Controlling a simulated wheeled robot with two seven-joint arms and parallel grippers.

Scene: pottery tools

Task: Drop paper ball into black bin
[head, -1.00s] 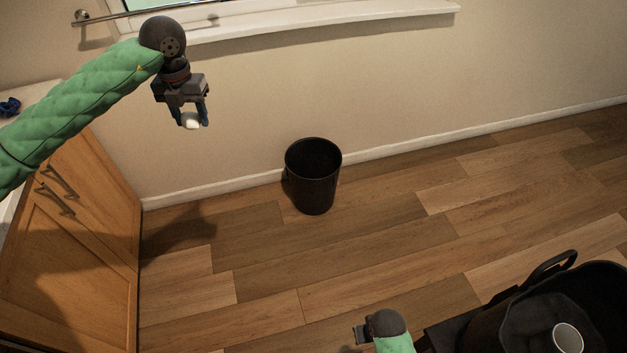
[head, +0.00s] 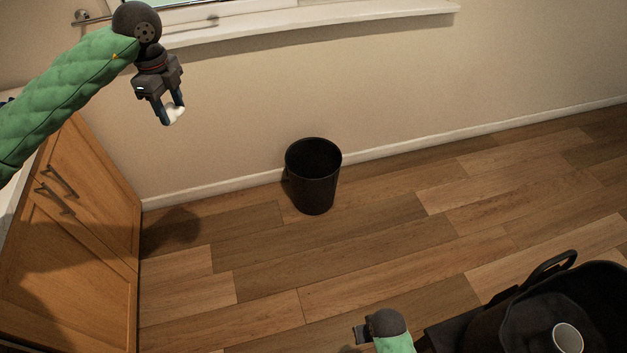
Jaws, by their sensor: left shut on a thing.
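A black bin (head: 314,190) stands upright on the wooden floor near the wall, its open top facing up. My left gripper (head: 172,116) is shut on a small white paper ball (head: 174,114), held between its fingertips. In the picture it is up and to the left of the bin, clear of it. My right gripper (head: 360,334) shows only in part at the bottom edge; its fingers are too hidden to tell their state.
A wooden cabinet (head: 85,240) with metal handles stands at the left. A window sill (head: 330,22) runs along the wall at the top. A dark container with a white cup (head: 567,338) is at the lower right. The floor around the bin is clear.

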